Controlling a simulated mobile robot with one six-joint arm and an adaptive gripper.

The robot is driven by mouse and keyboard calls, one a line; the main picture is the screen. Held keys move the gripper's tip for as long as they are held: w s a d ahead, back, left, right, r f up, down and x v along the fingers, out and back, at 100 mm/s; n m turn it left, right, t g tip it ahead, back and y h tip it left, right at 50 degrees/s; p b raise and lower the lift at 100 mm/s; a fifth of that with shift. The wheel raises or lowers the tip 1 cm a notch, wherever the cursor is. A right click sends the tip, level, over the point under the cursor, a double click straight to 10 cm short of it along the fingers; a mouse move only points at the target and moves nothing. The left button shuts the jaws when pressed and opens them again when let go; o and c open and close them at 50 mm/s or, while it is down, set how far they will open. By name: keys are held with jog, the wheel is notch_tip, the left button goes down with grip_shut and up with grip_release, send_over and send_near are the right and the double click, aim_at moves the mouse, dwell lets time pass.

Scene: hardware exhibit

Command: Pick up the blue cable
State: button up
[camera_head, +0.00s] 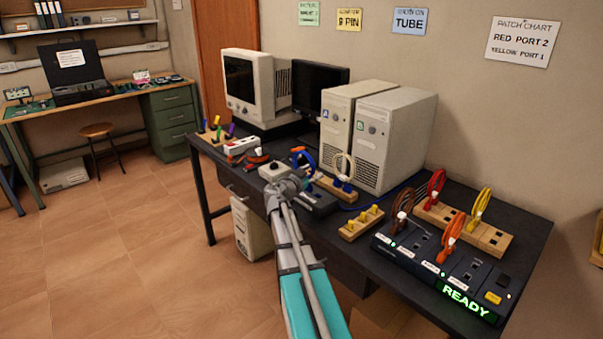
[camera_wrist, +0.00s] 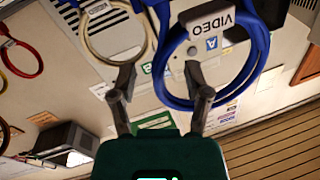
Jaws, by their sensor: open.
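The blue cable (camera_head: 300,152) is a coiled loop standing on the dark table, just behind my gripper (camera_head: 288,183) in the head view. In the wrist view the blue cable (camera_wrist: 163,72) is a large loop with a white VIDEO tag at upper right. My gripper (camera_wrist: 160,80) is open, its two dark fingers spread apart. The right finger overlaps the lower part of the blue loop in the picture; I cannot tell whether they touch. Nothing is held between the fingers. My arm and gripper hide the cable's lower part in the head view.
A beige cable (camera_head: 343,163) stands in a wooden block close to the right. Two computer towers (camera_head: 392,140) and a monitor (camera_head: 248,85) stand behind. Red, orange and yellow cables, a wooden peg block (camera_head: 361,224) and a READY panel (camera_head: 466,299) are at the right.

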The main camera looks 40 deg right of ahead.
dwell(0.6)
grip_shut()
